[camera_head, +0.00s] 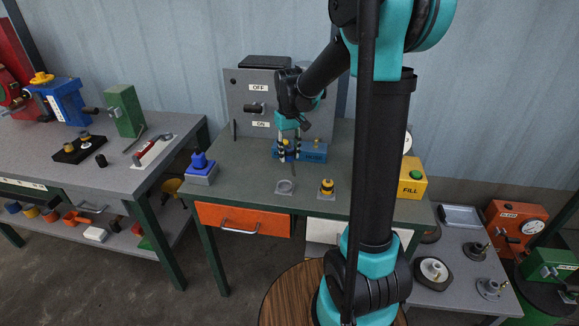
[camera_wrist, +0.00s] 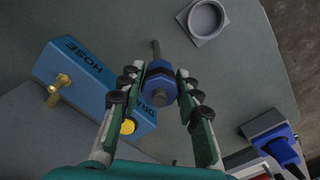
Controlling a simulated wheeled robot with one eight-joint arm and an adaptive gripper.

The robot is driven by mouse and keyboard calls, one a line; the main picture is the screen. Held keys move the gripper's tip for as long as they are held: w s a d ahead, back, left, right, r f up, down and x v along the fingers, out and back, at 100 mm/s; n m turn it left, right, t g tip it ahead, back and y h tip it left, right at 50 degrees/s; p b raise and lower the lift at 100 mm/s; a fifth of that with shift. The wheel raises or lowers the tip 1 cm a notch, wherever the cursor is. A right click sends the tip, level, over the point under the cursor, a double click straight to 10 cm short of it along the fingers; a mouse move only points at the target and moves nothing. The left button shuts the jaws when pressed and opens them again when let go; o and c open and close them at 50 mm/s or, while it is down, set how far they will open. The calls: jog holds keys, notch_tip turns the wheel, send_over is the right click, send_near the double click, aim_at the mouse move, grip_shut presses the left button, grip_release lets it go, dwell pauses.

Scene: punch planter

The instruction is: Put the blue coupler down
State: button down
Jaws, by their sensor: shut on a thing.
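The blue coupler (camera_wrist: 158,88) is a blue hex body with a dark band, a grey end and a thin grey stem. In the wrist view it sits between the fingers of my gripper (camera_wrist: 160,88), which is shut on it. In the head view my gripper (camera_head: 289,155) points down above the green-topped table, in front of the blue HOSE box; the coupler is small and mostly hidden there. An empty round grey holder (camera_head: 285,186) stands on the table nearer the front. It also shows past the stem in the wrist view (camera_wrist: 205,19).
The blue HOSE box (camera_head: 314,152) stands close beside my gripper. A yellow-topped piece (camera_head: 327,187) stands right of the empty holder. A blue piece on a grey block (camera_head: 201,167) stands at the table's left. A grey ON/OFF panel (camera_head: 244,95) is behind. Bare tabletop lies around the holder.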

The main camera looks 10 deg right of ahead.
aim_at(289, 174)
jog(key=shift+f, duration=3)
jog(key=shift+f, duration=0.1)
jog(key=c, duration=1.1)
grip_release()
jog(key=shift+o, duration=0.2)
